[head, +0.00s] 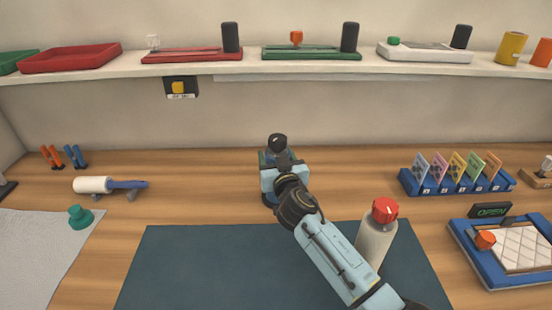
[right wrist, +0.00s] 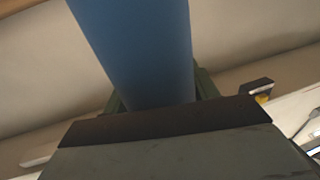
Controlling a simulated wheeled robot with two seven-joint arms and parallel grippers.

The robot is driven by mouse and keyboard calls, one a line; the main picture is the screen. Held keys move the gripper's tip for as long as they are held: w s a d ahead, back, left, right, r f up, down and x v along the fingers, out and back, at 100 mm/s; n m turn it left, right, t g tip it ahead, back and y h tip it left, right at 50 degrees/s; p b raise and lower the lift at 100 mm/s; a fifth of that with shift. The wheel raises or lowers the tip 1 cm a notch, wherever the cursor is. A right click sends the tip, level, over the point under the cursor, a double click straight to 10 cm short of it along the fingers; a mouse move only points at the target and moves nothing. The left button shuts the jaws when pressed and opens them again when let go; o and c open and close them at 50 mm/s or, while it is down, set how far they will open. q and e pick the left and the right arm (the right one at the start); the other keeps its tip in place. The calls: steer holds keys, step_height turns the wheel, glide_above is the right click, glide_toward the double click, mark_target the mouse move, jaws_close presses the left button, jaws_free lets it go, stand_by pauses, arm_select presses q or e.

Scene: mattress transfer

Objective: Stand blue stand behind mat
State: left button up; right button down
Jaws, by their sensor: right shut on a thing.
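The blue stand (right wrist: 140,45) fills the upper middle of the right wrist view as a smooth blue post between green finger parts. My right gripper (head: 279,161) is shut on it, behind the mat's far edge. In the head view my gripper and wrist hide most of the stand; a black rounded top (head: 277,142) shows just above the gripper. I cannot tell whether its base touches the table. The dark teal mat (head: 195,265) lies flat at the front middle, partly under my right arm. My left gripper is not in view.
A grey bottle with a red cap (head: 384,208) stands on the mat beside my right forearm. A blue card rack (head: 455,184) is at right. Table around the gripper is clear.

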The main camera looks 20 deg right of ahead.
steer(key=shift+r, duration=0.25)
steer(key=c, duration=0.9)
jaws_free()
steer(key=shift+f, duration=0.35)
steer(key=o, duration=0.5)
steer(key=shift+c, duration=0.2)
steer(key=s+a, duration=0.1)
steer(key=s, duration=1.1)
steer(key=shift+r, duration=0.2)
